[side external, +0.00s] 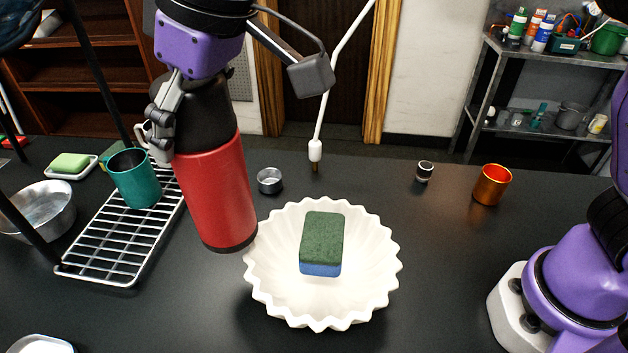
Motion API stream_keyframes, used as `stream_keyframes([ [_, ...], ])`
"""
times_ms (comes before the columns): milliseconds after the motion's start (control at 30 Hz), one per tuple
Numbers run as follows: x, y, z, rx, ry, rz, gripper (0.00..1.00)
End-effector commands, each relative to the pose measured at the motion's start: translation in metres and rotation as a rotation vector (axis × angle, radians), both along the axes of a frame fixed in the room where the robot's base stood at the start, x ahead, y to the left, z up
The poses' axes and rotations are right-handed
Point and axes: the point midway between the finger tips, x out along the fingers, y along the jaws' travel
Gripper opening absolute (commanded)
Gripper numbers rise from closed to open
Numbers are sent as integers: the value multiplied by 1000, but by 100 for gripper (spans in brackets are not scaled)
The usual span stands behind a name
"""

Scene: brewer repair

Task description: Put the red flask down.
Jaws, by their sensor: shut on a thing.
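The red flask (216,192) has a red body, a black upper part and a dark base. It is nearly upright, tilted slightly, at the left of centre in the side external view. Its base is beside the left rim of the white scalloped bowl (270,292). I cannot tell whether the base touches the table or the bowl. My gripper (165,120) is shut on the flask's black upper part, with its fingers at the left side of it.
A wire rack (112,262) with a green mug (134,178) stands left of the flask. A sponge (322,240) lies in the bowl. A small metal cup (270,181), a dark jar (424,171) and an orange cup (492,184) stand behind.

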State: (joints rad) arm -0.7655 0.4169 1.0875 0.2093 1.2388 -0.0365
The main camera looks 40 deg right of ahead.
Motion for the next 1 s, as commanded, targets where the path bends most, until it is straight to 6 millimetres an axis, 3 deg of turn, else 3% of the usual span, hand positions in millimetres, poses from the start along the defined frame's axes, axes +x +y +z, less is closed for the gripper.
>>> stream_keyframes([
  [33,13,-31,3,3,-3,-80,26],
  [200,35,-124,3,4,-7,-317,26],
  [300,36,-169,2,5,-10,-432,26],
  [400,34,-201,0,5,-11,-516,26],
  [600,29,-228,-12,3,-9,-589,26],
  [800,28,-229,-51,3,-8,-593,26],
  [1000,29,-229,-75,4,-8,-592,26],
])
